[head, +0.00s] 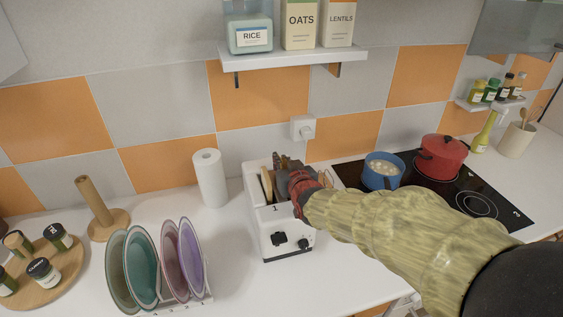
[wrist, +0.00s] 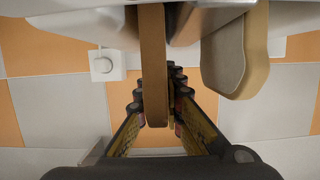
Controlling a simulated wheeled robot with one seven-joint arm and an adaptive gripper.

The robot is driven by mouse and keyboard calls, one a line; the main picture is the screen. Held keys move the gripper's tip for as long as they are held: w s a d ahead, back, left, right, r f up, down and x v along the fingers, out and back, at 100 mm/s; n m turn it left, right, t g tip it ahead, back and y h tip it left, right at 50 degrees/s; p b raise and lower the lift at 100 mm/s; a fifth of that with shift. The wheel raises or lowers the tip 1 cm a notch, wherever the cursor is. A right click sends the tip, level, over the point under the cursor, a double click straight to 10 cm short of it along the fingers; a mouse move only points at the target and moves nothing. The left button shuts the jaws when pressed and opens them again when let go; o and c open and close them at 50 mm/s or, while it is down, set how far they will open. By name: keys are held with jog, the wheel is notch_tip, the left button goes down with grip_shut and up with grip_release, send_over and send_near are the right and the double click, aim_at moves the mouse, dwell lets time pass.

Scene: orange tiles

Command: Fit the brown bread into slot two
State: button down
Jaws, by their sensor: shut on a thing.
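The white toaster (head: 284,238) stands on the counter, with its slots on top. My gripper (head: 297,181) is over the toaster's top in the head view. In the wrist view my gripper (wrist: 158,102) is shut on the brown bread (wrist: 152,65), a slice seen edge-on between the fingers. The far end of the slice reaches the toaster's pale body at the top of that view; whether it is inside a slot is hidden. A lighter slice (wrist: 235,58) with a tan crust stands beside it, apart; it also shows in the toaster in the head view (head: 266,187).
A paper towel roll (head: 209,178) stands left of the toaster, and a rack of plates (head: 160,268) is at front left. A blue pot (head: 382,172) and a red pot (head: 442,158) sit on the black hob at right. A shelf (head: 292,56) hangs above.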

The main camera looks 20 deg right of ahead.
jog(key=c, duration=1.8)
grip_release()
jog(key=shift+f, duration=0.2)
jog(key=shift+s, duration=0.15)
jog(key=v, duration=1.2)
jog(key=shift+r, duration=0.2)
jog(key=s+f+g, duration=0.1)
jog(key=s+g, duration=0.2)
jog(key=s, duration=0.4)
jog(key=s+f+g, duration=0.2)
jog(key=s+g, duration=0.1)
jog(key=s, duration=0.5)
jog(key=s+f+g, duration=0.1)
jog(key=s+g, duration=0.2)
jog(key=s, duration=0.4)
jog(key=shift+s+f, duration=0.25)
